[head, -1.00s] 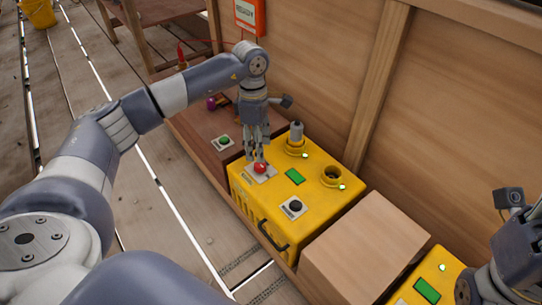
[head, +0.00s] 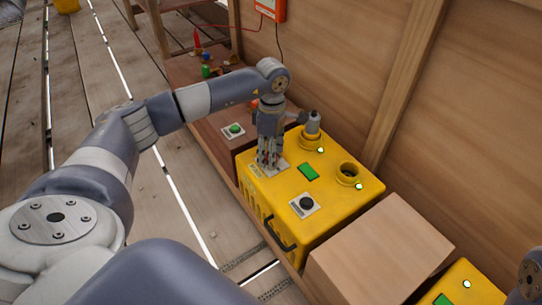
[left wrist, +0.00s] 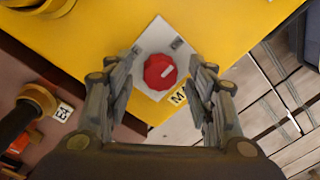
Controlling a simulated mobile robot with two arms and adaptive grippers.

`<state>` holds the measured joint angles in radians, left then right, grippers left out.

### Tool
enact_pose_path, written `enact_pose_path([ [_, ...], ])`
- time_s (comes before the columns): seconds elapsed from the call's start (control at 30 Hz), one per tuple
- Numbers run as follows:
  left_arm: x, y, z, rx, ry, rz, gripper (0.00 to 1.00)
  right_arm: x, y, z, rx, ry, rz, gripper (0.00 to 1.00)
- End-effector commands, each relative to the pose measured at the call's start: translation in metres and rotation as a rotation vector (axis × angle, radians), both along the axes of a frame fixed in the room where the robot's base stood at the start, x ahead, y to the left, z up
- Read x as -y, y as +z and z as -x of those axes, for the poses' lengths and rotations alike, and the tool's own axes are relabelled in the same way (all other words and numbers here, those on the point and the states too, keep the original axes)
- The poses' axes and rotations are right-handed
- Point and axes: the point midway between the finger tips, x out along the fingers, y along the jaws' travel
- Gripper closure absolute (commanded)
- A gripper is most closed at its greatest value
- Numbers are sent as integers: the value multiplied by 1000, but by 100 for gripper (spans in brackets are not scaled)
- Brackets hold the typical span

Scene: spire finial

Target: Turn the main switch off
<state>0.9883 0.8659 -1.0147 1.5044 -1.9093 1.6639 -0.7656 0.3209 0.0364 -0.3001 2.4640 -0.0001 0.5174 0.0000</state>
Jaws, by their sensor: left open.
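The main switch is a red knob (left wrist: 160,71) with a short white mark, on a white square plate (left wrist: 151,36). In the left wrist view the mark points to the upper right, and the small plate markings are too blurred to read. A partly visible label starting "MA" (left wrist: 179,98) is beside the plate. My left gripper (head: 268,166) points down over the plate on the yellow box (head: 335,205) and hides the knob in the head view. In the left wrist view its open fingers (left wrist: 163,78) are on both sides of the knob, with gaps visible.
The yellow box also has a black knob (head: 306,203), a green display (head: 308,172), an empty yellow socket (head: 348,172) and a grey plug in a socket (head: 312,124). A green button (head: 235,129) is to the left. A wooden box (head: 380,250) stands to the right.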

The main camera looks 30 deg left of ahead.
Motion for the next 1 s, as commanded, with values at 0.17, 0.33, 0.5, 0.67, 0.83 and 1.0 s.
enact_pose_path([
  [0.17,0,-3,0,0,0,0,50,0,1,1,4,-1,1,60],
  [0.33,0,-2,0,0,0,0,56,0,1,1,4,-1,1,60],
  [0.5,0,-2,0,-1,0,0,94,0,1,1,4,0,1,60],
  [0.67,0,-2,0,-1,1,0,94,0,1,1,5,0,1,60],
  [0.83,0,-1,0,-1,22,0,94,0,5,2,8,1,-1,60],
  [1.0,0,0,1,-3,90,1,94,1,-2,-9,-43,1,-2,60],
])
